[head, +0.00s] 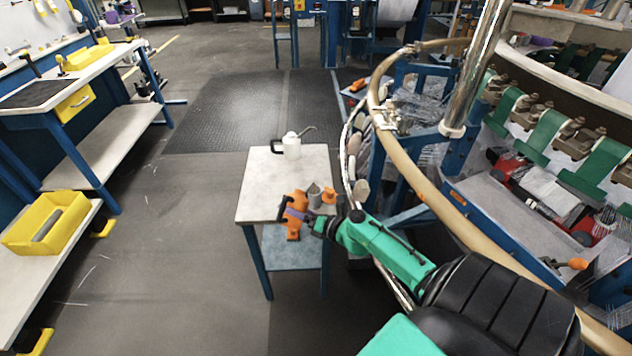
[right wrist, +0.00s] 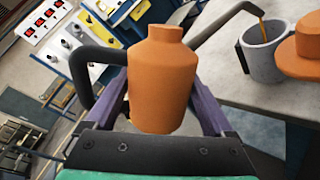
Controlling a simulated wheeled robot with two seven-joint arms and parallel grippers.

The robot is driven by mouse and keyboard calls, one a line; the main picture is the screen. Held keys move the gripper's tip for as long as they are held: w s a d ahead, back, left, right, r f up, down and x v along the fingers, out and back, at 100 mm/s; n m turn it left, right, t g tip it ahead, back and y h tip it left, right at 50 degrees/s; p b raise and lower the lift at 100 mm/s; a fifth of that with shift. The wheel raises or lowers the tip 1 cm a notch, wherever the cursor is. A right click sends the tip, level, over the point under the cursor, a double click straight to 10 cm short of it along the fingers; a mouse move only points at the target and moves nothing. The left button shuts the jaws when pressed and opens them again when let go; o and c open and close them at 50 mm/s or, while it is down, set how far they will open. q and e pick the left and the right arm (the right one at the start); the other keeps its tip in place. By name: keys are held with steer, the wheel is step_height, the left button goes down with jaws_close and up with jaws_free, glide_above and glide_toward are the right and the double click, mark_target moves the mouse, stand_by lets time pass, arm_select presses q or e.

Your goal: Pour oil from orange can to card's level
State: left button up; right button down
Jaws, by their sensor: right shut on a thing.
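My right gripper (head: 300,215) is shut on the orange can (head: 293,202), its purple fingers on both sides of the body. The can fills the middle of the right wrist view (right wrist: 163,75), with a dark handle on the left and a grey spout on the right. The spout tip is over a grey cup (head: 314,193), which also shows in the right wrist view (right wrist: 264,52). A thin brownish stream runs from the tip into the cup. The oil level inside is hidden. I cannot make out a card. My left gripper is not in view.
The cup stands on a small light-topped table (head: 262,190), beside an orange piece (head: 328,196). A white can (head: 291,147) with a spout stands at the table's back. The loom's ring (head: 410,170) is close on the right. Floor left of the table is clear.

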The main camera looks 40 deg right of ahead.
steer(key=shift+r, duration=0.15)
steer(key=shift+f+n+b, duration=0.3)
steer(key=shift+f+b, duration=0.4)
steer(key=shift+b, duration=0.05)
steer(key=shift+f+b, duration=0.2)
steer(key=shift+b, duration=0.1)
steer(key=shift+r+n, duration=0.1)
steer(key=shift+n, duration=0.2)
